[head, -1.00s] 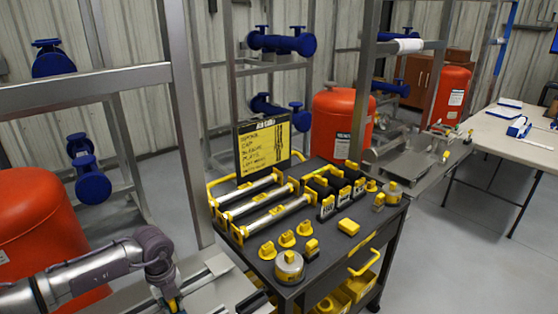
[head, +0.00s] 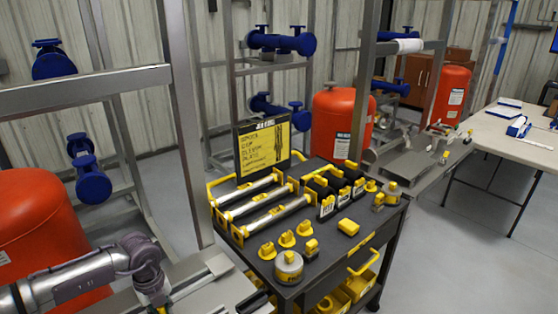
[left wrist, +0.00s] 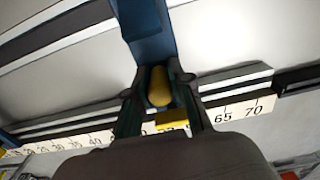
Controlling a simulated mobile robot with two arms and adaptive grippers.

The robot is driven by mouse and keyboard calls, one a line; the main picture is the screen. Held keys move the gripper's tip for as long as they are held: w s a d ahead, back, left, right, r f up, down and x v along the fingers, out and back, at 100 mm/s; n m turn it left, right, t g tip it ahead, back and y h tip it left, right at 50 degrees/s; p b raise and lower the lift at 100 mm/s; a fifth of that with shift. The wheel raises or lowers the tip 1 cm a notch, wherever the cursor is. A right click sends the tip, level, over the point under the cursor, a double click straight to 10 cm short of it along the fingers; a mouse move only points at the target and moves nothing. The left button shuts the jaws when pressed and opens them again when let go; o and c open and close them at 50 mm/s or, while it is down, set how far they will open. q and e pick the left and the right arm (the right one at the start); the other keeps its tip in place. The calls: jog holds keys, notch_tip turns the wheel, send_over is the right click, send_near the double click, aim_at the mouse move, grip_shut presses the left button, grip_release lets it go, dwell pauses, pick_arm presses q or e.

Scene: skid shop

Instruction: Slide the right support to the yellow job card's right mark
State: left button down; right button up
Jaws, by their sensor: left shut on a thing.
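In the left wrist view, my left gripper (left wrist: 158,95) is shut on the yellow knob (left wrist: 158,82) of a blue support (left wrist: 145,35). The support stands on a metal rail with a numbered scale (left wrist: 235,112). A yellow piece (left wrist: 171,118) sits at the scale just below the knob. The numbers 65 and 70 show to its right; the fingers hide part of the scale. In the head view, a yellow job card (head: 265,148) stands in a black frame at the back of the cart. Its writing is too small to read surely. My right gripper is not in view.
A dark cart (head: 335,232) holds metal tubes, yellow caps and black-and-yellow blocks. A grey frame post (head: 185,110) rises beside my left arm. Another blue piece (left wrist: 6,140) shows at the left edge of the wrist view. A red tank (head: 45,230) stands at left.

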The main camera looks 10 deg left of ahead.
pick_arm(q)
jog(key=shift+s+a, duration=0.35)
jog(key=shift+s, duration=0.05)
jog(key=shift+s+a, duration=0.95)
jog(key=shift+s, duration=0.3)
jog(key=shift+a+p, duration=0.1)
jog(key=shift+p, duration=0.2)
jog(key=shift+s+a, duration=0.85)
jog(key=shift+s, duration=0.1)
jog(key=shift+s+a, duration=0.25)
jog(key=shift+s, duration=0.1)
jog(key=shift+a, duration=0.1)
